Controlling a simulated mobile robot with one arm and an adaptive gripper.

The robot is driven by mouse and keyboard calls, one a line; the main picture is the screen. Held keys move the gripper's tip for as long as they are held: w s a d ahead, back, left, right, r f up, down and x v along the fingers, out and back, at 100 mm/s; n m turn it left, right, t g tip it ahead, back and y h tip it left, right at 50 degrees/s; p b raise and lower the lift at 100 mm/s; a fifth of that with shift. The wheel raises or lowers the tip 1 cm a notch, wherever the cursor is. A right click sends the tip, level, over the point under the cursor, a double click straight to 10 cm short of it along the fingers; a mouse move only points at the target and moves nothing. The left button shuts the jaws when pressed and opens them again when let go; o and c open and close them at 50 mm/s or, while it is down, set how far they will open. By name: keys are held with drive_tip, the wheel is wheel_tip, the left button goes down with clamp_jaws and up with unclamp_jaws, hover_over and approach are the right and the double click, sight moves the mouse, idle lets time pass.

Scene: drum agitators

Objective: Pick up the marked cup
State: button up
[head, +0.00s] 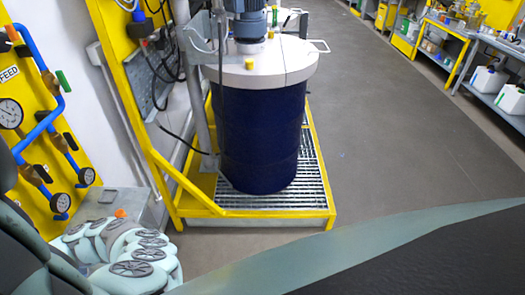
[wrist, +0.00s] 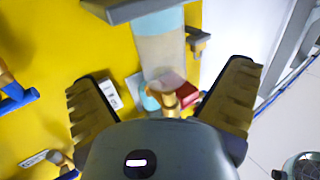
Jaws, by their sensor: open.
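My gripper (wrist: 163,78) is open in the wrist view, with one dark ridged finger on each side and nothing held. Between and beyond the fingers, a pale, partly see-through cylinder (wrist: 161,52) with a light blue upper part stands before a yellow panel. A small brass fitting (wrist: 168,101) sits below it, with a small teal round part (wrist: 150,100) beside it. I cannot tell from these frames which thing is the marked cup, and I see no clear mark. My gripper does not show clearly in the head view.
A yellow panel (head: 75,130) with gauges and blue pipes stands at left. A dark blue drum (head: 262,140) with a motor (head: 245,20) stands on a yellow-framed grating (head: 275,200). The grey floor (head: 400,150) right of it is clear. Benches with white canisters (head: 490,80) stand far right.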

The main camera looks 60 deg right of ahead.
drive_tip(key=shift+r+x, duration=0.2)
drive_tip(key=shift+x, duration=0.7)
drive_tip(key=shift+w+a+f+p, duration=0.25)
drive_tip(key=shift+a+p, duration=0.1)
drive_tip(key=shift+a, duration=0.25)
drive_tip(key=shift+r+p+x, duration=0.2)
drive_tip(key=shift+p+x, duration=1.1)
drive_tip(key=shift+x, duration=0.8)
drive_tip(key=shift+w+a+f, duration=0.1)
drive_tip(key=shift+w+a, duration=0.05)
drive_tip(key=shift+a, duration=0.35)
drive_tip(key=c, duration=1.3)
